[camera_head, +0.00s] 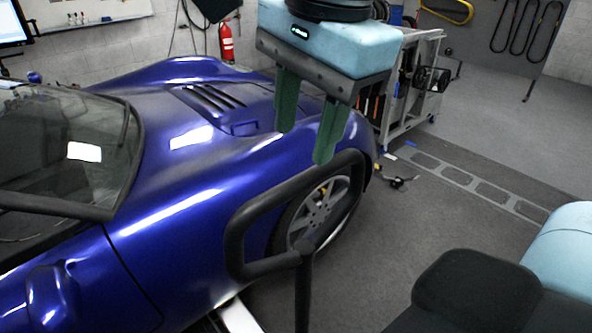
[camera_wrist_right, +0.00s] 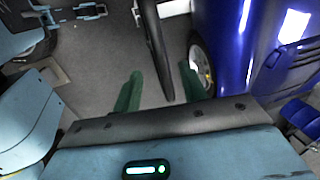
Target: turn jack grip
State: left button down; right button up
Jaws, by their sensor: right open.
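The jack grip (camera_head: 236,240) is a thick black tube bent into a loop on an upright post, in front of the blue car's wheel. My right gripper (camera_head: 304,146) has two green fingers pointing down, spread apart and empty, above the top bar of the grip. In the right wrist view the black bar (camera_wrist_right: 157,50) appears in the gap between the spread fingers (camera_wrist_right: 159,75); how far below them it lies is hard to tell. No contact is visible. My left gripper is in neither view.
The blue car (camera_head: 170,225) fills the left, its wheel (camera_head: 318,212) just behind the grip. A tool cart (camera_head: 412,90) stands at the back right. A red extinguisher (camera_head: 226,45) hangs on the wall. The grey floor right of the grip is mostly open.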

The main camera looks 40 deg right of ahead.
aim_at(295, 181)
jog(key=shift+w+f, duration=0.25)
jog(key=shift+f, duration=0.9)
jog(key=shift+w+f, duration=0.2)
jog(key=shift+f, duration=0.95)
jog(key=shift+w+f, duration=0.25)
jog(key=shift+f, duration=0.9)
grip_shut()
